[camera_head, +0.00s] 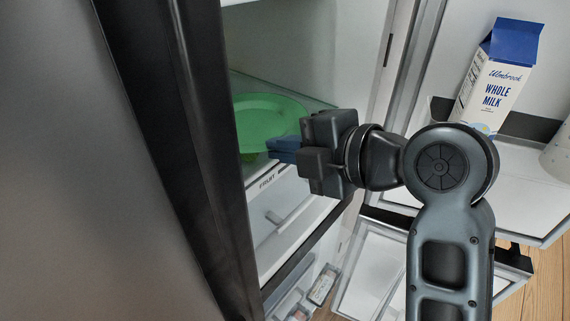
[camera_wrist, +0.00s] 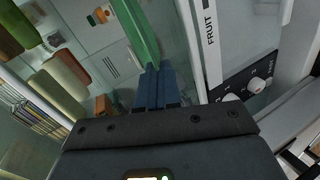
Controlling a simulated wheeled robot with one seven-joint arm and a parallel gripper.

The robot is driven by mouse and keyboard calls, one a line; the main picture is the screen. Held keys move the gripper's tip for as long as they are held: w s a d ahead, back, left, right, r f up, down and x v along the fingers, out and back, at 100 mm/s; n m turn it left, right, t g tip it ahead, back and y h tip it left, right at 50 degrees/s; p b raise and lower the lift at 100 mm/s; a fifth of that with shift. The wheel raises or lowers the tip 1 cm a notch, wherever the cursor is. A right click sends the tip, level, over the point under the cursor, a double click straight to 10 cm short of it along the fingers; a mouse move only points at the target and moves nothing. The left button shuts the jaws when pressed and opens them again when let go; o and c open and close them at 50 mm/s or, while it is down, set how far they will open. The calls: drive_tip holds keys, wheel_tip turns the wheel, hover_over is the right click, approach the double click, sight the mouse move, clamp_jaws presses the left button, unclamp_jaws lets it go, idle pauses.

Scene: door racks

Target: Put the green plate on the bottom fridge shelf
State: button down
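The green plate (camera_head: 262,120) lies roughly level inside the fridge, just over the glass shelf above the fruit drawer. I cannot tell whether it rests fully on the glass. My gripper (camera_head: 283,148) reaches in from the right, and its blue fingers are at the plate's near right rim. In the wrist view the plate (camera_wrist: 139,35) shows nearly edge-on, running down to the fingertips of my gripper (camera_wrist: 154,68). The fingers are close together and look shut on the rim, though the contact itself is partly hidden.
The fruit drawer (camera_head: 285,215) is just below the shelf. The fridge's dark side edge (camera_head: 185,130) is close on the left. The open door on the right holds a milk carton (camera_head: 500,80). The wrist view also shows several items (camera_wrist: 65,72) at left.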

drive_tip(key=shift+f, duration=1.95)
drive_tip(key=shift+f, duration=0.1)
drive_tip(key=c, duration=1.3)
unclamp_jaws()
drive_tip(key=shift+c, duration=0.2)
drive_tip(key=v, duration=1.2)
drive_tip(key=shift+b, duration=0.45)
